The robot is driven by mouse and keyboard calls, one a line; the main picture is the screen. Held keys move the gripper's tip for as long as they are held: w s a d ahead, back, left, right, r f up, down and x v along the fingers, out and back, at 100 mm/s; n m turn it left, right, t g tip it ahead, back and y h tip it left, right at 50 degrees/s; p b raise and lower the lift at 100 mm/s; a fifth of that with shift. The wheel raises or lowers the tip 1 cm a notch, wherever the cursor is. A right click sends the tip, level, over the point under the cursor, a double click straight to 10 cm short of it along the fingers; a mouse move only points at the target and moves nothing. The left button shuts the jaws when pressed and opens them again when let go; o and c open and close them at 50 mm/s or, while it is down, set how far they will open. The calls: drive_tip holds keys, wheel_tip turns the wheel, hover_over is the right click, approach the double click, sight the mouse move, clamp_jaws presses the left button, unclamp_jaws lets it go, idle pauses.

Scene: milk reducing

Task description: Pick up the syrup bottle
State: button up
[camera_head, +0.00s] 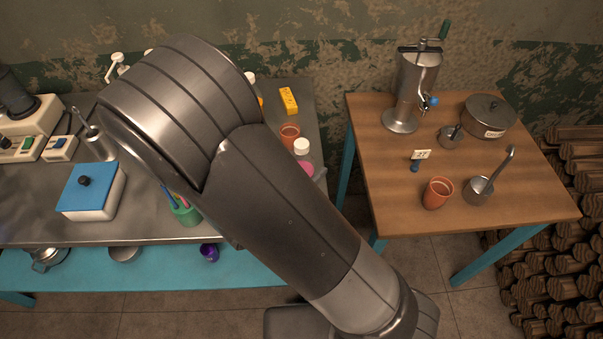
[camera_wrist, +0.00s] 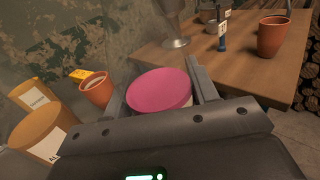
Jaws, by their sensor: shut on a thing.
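The bottle's lower part is hidden by my gripper. In the head view my arm hides the gripper.
A terracotta cup (camera_head: 289,133) and a yellow block (camera_head: 288,100) stand close by on the bench (camera_head: 130,222). Orange-topped containers (camera_wrist: 40,128) are left of my gripper. A wooden table (camera_head: 385,190) with another cup (camera_head: 437,192) and a metal urn (camera_head: 412,88) stands right, across a gap.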

sight(306, 140)
drive_tip(key=c, duration=0.6)
drive_tip(key=shift+r, duration=0.1)
drive_tip(key=shift+c, duration=0.2)
drive_tip(key=shift+r, duration=4.95)
